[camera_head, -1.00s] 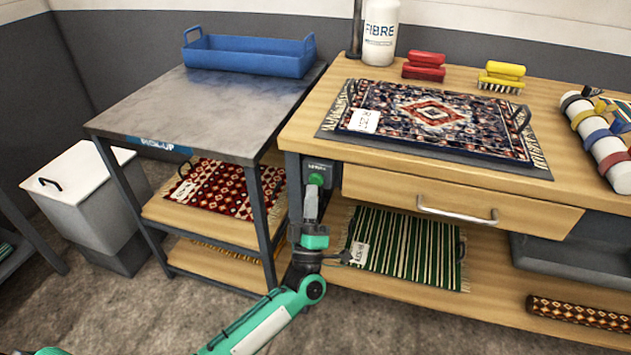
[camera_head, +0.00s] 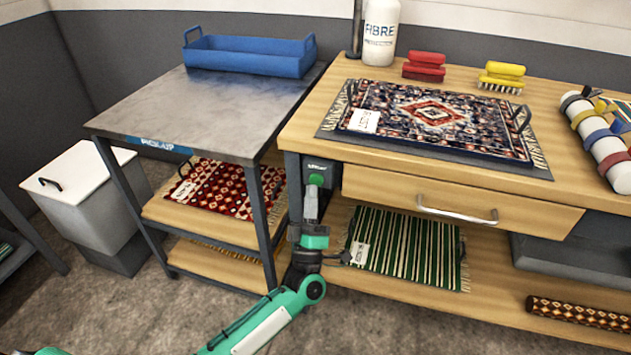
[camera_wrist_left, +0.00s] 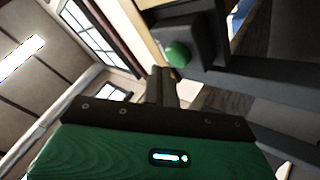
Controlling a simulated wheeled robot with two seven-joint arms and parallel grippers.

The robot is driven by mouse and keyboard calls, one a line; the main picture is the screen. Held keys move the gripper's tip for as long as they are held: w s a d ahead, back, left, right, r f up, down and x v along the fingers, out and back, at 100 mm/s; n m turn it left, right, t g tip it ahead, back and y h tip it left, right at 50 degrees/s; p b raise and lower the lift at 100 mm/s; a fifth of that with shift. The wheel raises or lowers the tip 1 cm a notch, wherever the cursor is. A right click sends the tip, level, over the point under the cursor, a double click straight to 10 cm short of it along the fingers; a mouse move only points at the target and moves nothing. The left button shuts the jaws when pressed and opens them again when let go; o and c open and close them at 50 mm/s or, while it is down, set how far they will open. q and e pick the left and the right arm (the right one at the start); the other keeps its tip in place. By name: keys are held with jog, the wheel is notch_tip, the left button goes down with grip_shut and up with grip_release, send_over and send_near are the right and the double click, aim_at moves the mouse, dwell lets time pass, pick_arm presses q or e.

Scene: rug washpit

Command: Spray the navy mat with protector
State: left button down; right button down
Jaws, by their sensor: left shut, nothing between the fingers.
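The navy mat (camera_head: 400,98), with a red and cream diamond in its middle, lies flat on a dark board with handles on the bench top. A white tag (camera_head: 364,120) is on its left end. A white bottle marked FIBRE (camera_head: 380,35) stands upright behind it. My left gripper (camera_head: 313,192) is shut and empty, pointing up just below a green button (camera_head: 316,180) on a dark box at the bench's left front leg. The wrist view shows the shut fingers (camera_wrist_left: 162,85) close to the button (camera_wrist_left: 178,54); I cannot tell whether they touch. My right gripper is out of view.
Red (camera_head: 424,66) and yellow (camera_head: 502,76) brushes stand at the bench's back. A drawer handle (camera_head: 457,213) juts out right of my gripper. A green striped mat (camera_head: 404,240) lies on the lower shelf. Left is a pick-up table (camera_head: 200,110) with a blue tray (camera_head: 250,56).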

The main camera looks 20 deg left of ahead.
pick_arm(q)
jog(key=shift+w, duration=0.1)
jog(key=shift+w, duration=0.35)
jog(key=shift+w+b, duration=0.3)
jog(key=shift+w, duration=0.25)
dwell(0.8)
jog(key=shift+s, duration=0.15)
dwell(1.6)
jog(key=shift+s+p, duration=0.4)
jog(key=shift+s, duration=0.45)
jog(key=s+p, duration=0.2)
jog(key=s, duration=0.3)
